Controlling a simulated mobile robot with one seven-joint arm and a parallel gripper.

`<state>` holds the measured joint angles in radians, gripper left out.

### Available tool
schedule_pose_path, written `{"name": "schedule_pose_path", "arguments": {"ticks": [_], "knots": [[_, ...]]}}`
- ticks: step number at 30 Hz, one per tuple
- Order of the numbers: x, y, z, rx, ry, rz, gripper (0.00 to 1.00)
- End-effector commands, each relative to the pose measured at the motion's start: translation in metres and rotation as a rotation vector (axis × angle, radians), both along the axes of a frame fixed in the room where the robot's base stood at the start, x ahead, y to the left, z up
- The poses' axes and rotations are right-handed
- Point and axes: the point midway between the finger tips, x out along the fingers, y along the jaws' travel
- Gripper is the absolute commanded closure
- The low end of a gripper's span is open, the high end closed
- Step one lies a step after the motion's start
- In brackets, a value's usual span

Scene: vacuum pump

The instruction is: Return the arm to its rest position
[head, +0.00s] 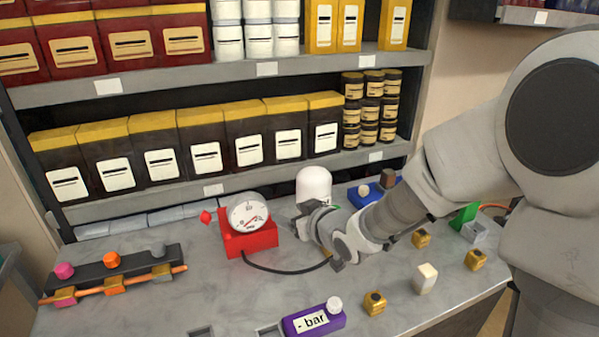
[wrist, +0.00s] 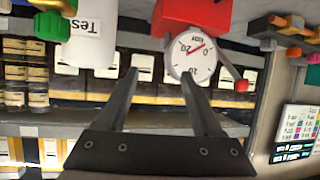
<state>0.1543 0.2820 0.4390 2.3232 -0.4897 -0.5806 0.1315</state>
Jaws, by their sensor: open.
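My arm reaches in from the right in the head view, and my gripper (head: 298,222) is low over the grey worktop (head: 190,290). It is between the red gauge block and the white cylinder, partly hidden by my wrist. In the wrist view, which looks upside down, my gripper (wrist: 158,74) has its two fingers apart with nothing between them. The white cylinder (head: 313,184) stands behind my gripper; in the wrist view it (wrist: 92,45) reads "Test". The red gauge block (head: 250,240) with its round white dial (head: 248,213) is just left; its dial (wrist: 193,53) shows beyond my right-hand finger.
A purple "- bar" block (head: 313,320) lies at the front. A dark rack (head: 85,280) with coloured knobs is at left. Several small gold blocks (head: 375,303) and a white block (head: 426,279) are at right. A black hose (head: 285,271) runs from the gauge. Stocked shelves (head: 240,177) stand behind.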

Motion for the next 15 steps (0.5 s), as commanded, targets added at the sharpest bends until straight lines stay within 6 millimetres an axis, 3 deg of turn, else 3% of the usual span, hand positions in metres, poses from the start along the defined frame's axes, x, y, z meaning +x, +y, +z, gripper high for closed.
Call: {"name": "schedule_pose_path", "arguments": {"ticks": [8,15], "knots": [[-0.026,-0.083,0.052,-0.221,0.093,-0.225,0.32],[-0.087,-0.153,0.096,-0.307,0.243,-0.441,0.32]]}}
